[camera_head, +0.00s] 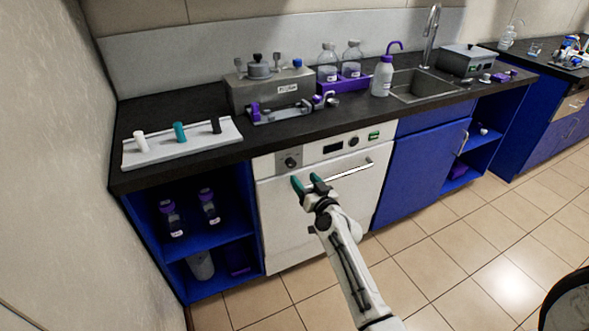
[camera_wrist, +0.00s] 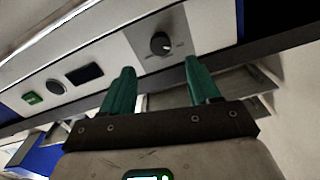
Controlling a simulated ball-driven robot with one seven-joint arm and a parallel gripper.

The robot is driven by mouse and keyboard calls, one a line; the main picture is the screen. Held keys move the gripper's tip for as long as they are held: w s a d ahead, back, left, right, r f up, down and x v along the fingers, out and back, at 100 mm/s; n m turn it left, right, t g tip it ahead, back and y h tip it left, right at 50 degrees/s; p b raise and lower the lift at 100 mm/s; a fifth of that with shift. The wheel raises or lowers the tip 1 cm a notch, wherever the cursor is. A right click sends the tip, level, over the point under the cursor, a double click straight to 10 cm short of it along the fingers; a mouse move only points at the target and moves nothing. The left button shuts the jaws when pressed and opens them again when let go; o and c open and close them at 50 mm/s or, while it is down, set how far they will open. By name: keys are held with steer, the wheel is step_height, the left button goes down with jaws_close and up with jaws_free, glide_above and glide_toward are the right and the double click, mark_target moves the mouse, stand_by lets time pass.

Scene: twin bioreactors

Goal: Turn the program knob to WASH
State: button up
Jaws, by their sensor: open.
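The program knob (camera_head: 290,162) is a dark round dial on a grey plate at the left end of the white washer's front panel. In the wrist view the knob (camera_wrist: 160,43) sits beyond my fingertips, roughly midway between them. Its marks are too small to read, so I cannot tell its setting. My gripper (camera_head: 308,182) has green fingers, spread open and empty, just below and in front of the knob in the head view. The gripper also shows in the wrist view (camera_wrist: 158,68), apart from the knob.
The washer's panel also has a dark display (camera_head: 333,148), another round dial (camera_head: 354,142) and a green button (camera_head: 374,136). The door handle (camera_head: 348,171) juts out right of my gripper. The dark counter (camera_head: 190,168) overhangs above. Open blue shelves (camera_head: 222,240) stand left.

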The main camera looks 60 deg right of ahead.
mark_target(292, 165)
steer(key=x, duration=0.7)
steer(key=shift+w+d, duration=0.15)
steer(key=shift+w, duration=0.15)
steer(key=shift+c, duration=0.3)
steer(key=c, duration=1)
